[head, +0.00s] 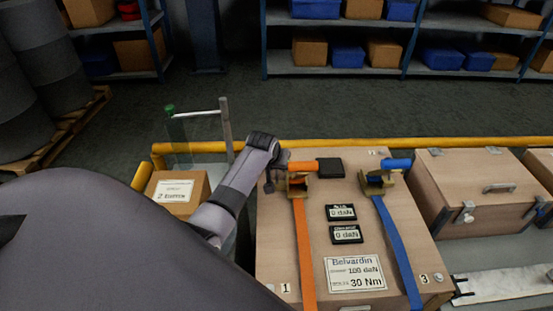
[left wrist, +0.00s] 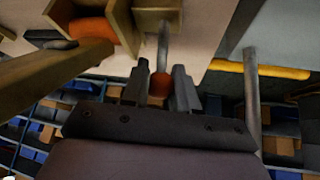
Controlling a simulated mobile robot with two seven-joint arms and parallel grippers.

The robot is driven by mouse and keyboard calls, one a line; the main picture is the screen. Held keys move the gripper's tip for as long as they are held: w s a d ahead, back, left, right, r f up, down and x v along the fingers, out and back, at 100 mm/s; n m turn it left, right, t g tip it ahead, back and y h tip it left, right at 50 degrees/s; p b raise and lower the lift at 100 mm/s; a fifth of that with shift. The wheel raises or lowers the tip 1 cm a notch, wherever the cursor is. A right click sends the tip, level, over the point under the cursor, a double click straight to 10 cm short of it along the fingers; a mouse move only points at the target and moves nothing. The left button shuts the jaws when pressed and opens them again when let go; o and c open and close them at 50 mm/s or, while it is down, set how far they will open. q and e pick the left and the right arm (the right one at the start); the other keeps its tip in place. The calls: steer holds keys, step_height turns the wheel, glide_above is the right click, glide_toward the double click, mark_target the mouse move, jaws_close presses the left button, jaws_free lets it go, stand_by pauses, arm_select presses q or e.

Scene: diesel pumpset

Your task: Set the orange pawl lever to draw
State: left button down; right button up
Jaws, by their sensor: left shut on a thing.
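In the left wrist view, the pawl lever is a thin grey rod (left wrist: 163,45) with an orange end (left wrist: 159,88) between the two fingers. My left gripper (left wrist: 161,78) is shut on it. Markings for the lever's setting cannot be seen. My right gripper is not in view.
A blue strap with its ratchet (head: 380,182) lies to the right on the crate. Two displays (head: 345,224) between the straps read 0 daN. A grey post (head: 226,130) stands left of my forearm. A yellow rail (head: 360,148) runs behind the crate.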

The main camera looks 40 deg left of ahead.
arm_select(q)
steer(key=shift+s+d+r+t+y, duration=0.15)
steer(key=shift+s+r+t+y, duration=0.05)
steer(key=shift+r+t+y, duration=0.1)
steer(key=shift+s+d+t+y+p, duration=0.25)
steer(key=shift+t+y+p, duration=0.2)
steer(key=shift+t, duration=0.15)
steer(key=shift+s+d+r+m+t+y+b, duration=0.25)
steer(key=shift+s+t+y+b, duration=0.2)
steer(key=shift+t+y, duration=0.35)
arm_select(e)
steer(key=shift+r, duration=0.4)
arm_select(q)
steer(key=c, duration=0.9)
jaws_free()
steer(key=shift+o, duration=0.2)
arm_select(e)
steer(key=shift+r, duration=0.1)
